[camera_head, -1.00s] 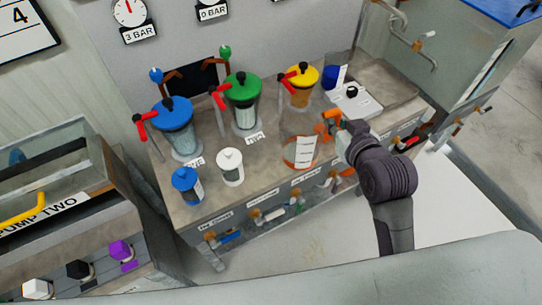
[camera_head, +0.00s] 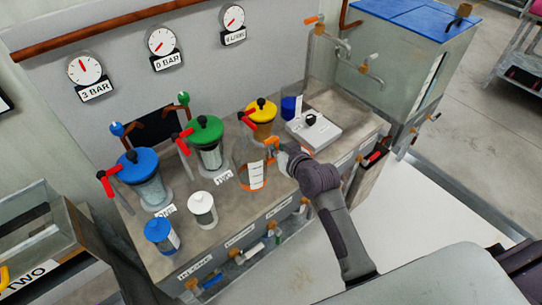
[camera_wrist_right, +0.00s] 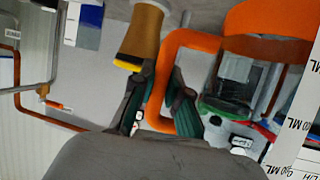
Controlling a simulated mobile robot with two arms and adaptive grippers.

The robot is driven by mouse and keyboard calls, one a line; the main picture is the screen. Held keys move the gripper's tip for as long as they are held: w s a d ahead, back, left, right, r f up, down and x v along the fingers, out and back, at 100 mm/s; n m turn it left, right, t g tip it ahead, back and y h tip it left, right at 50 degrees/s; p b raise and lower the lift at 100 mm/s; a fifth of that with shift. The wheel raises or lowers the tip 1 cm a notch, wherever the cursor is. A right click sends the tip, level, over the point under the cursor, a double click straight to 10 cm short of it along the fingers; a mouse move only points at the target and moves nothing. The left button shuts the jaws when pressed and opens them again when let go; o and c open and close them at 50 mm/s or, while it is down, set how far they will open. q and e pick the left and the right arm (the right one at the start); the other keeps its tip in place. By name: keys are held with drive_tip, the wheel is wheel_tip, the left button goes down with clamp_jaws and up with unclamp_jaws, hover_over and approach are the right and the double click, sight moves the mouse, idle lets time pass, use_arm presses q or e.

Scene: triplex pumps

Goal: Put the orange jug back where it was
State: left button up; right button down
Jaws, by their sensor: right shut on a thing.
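The orange jug (camera_head: 252,176) is a clear vessel with an orange handle, an orange band low down and a white marked label. It is over the bench between the green-lidded and yellow-lidded vessels. I cannot tell whether its base touches the bench. My right gripper (camera_head: 279,156) comes from the right and is shut on the handle. In the right wrist view the orange handle (camera_wrist_right: 186,42) passes between the fingers of the gripper (camera_wrist_right: 163,92), and the white label (camera_wrist_right: 298,130) is at the right edge. My left gripper is not in view.
Close behind the jug stands the yellow-lidded vessel (camera_head: 262,118); the green-lidded vessel (camera_head: 207,140) and blue-lidded vessel (camera_head: 142,175) are left. A white jar (camera_head: 202,210) and blue jar (camera_head: 160,236) stand in front. A white scale (camera_head: 313,131) is right. The bench's front middle is clear.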

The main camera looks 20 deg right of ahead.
sight(275, 159)
drive_tip(key=shift+w+a+f, duration=0.15)
drive_tip(key=shift+f, duration=0.65)
drive_tip(key=shift+w+a+f, duration=0.15)
drive_tip(key=shift+w+f, duration=0.05)
drive_tip(key=shift+f, duration=0.65)
drive_tip(key=shift+w+a+f, duration=0.15)
drive_tip(key=shift+f, duration=0.65)
drive_tip(key=shift+f, duration=0.1)
drive_tip(key=c, duration=1.2)
unclamp_jaws()
drive_tip(key=shift+s, duration=0.15)
drive_tip(key=v, duration=1.2)
